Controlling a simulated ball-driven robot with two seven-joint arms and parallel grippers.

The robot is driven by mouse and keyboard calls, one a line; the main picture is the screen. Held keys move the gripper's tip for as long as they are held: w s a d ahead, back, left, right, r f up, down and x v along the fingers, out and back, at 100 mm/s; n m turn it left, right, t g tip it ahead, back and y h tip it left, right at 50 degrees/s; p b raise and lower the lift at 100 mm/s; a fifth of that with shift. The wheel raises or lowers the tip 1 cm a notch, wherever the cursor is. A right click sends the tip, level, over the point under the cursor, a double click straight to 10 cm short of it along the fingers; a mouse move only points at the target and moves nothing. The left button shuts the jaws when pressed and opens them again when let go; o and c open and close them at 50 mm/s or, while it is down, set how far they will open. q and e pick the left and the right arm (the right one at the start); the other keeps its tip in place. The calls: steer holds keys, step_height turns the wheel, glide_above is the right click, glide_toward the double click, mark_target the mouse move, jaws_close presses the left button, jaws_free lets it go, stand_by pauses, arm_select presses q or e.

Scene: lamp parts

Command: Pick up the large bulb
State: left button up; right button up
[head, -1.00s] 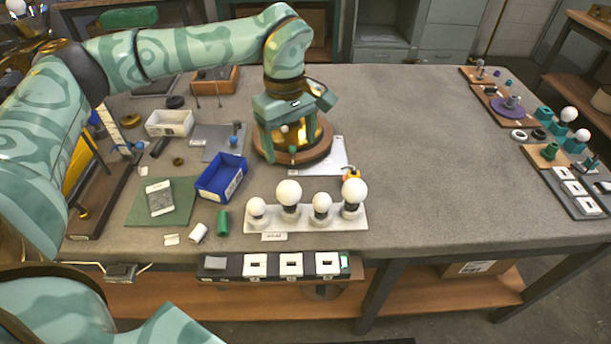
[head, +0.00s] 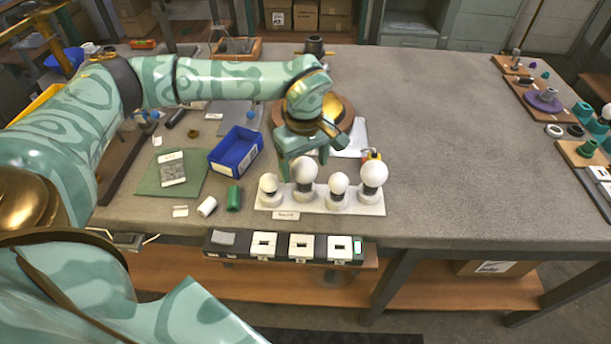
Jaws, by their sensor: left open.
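Several white bulbs stand upright in a pale rack (head: 330,207) near the front edge of the table. Two are larger: the second from the left (head: 304,171) and the rightmost large bulb (head: 374,172). The smaller ones are the leftmost bulb (head: 268,184) and the third bulb (head: 339,184). My left gripper (head: 303,163) is open and points down at the second bulb, its fingers at either side of and behind the bulb's top. I cannot tell whether it touches the bulb. My right gripper is not in view.
A blue bin (head: 235,152) and a green cylinder (head: 233,197) stand left of the rack. A round wooden base (head: 349,112) is behind my gripper. A black strip with white switches (head: 286,246) runs along the front edge.

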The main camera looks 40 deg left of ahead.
arm_select(q)
step_height(320, 180, down, 2)
steer(key=shift+r, duration=0.1)
steer(key=shift+c, duration=0.5)
steer(key=c, duration=0.8)
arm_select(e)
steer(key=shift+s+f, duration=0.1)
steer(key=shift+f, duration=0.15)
arm_select(q)
steer(key=shift+r, duration=0.15)
